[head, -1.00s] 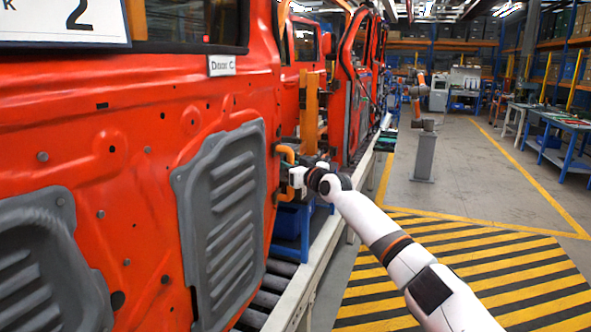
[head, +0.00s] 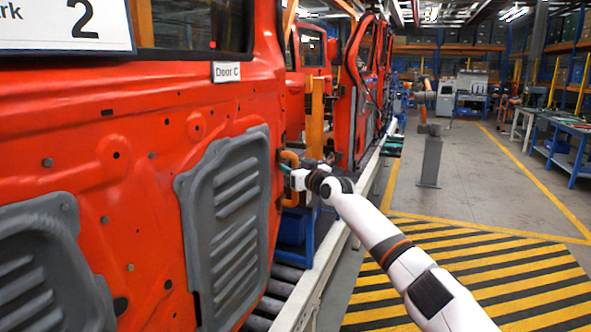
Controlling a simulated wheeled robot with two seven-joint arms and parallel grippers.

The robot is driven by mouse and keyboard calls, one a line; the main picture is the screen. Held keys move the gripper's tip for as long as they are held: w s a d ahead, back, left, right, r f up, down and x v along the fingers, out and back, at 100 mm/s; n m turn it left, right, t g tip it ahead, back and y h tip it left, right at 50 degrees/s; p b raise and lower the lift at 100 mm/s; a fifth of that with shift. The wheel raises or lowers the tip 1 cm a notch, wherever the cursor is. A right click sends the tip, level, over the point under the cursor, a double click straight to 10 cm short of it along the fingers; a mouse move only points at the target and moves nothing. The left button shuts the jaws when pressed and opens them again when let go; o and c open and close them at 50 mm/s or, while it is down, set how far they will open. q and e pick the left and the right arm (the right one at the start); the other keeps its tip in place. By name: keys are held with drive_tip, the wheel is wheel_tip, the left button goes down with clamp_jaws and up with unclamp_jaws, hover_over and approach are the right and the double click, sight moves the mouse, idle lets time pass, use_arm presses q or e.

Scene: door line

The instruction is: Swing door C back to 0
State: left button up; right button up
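Door C is the large red door panel (head: 110,180) filling the left of the head view, with grey ribbed plates and a small "Door C" label (head: 226,72). An orange handle (head: 289,178) stands at its right edge. My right gripper (head: 286,170) is at this handle, its arm reaching in from the lower right. The fingers are small and partly hidden at the handle, so I cannot tell whether they are closed on it. My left gripper is not in view.
More red doors (head: 358,90) stand farther down the line. A pale conveyor rail (head: 318,280) runs below the door. A grey post (head: 430,160) stands on the floor beyond. The striped yellow floor area (head: 470,270) at the right is clear apart from my arm.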

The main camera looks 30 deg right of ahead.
drive_tip(key=shift+a+f, duration=0.2)
drive_tip(key=shift+f, duration=0.3)
drive_tip(key=shift+s+f, duration=0.2)
drive_tip(key=shift+s, duration=0.25)
drive_tip(key=s+r+b, duration=0.1)
drive_tip(key=s+b, duration=0.2)
drive_tip(key=s, duration=0.8)
drive_tip(key=shift+d+r+b, duration=0.15)
drive_tip(key=shift+d+b, duration=0.25)
